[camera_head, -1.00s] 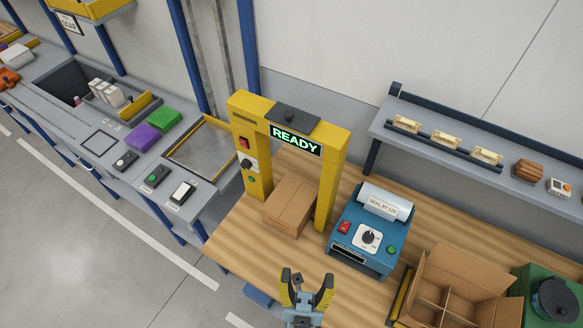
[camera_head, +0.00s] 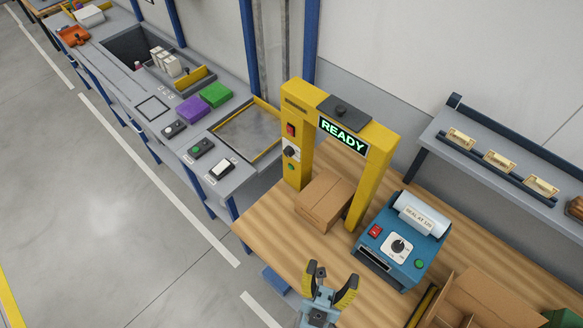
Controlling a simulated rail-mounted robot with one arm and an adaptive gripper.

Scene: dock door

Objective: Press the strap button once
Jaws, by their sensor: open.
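A yellow arch-shaped strapping machine (camera_head: 375,160) stands on the wooden bench, with a lit green READY display (camera_head: 343,134). Its left post carries a red switch (camera_head: 291,130), a dial (camera_head: 291,150) and a small green button (camera_head: 292,167) below the dial. No label is readable on these controls. A closed cardboard box (camera_head: 325,200) sits at the arch opening. My gripper (camera_head: 330,281) is open and empty at the bottom of the view, in front of the box and apart from the machine.
A blue sealing machine (camera_head: 388,251) with its own red switch, dial and green button stands to the right. An open divided carton (camera_head: 490,295) is at lower right. On the left, a grey counter (camera_head: 238,178) holds several small switch boxes. The bench (camera_head: 268,222) left of the box is clear.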

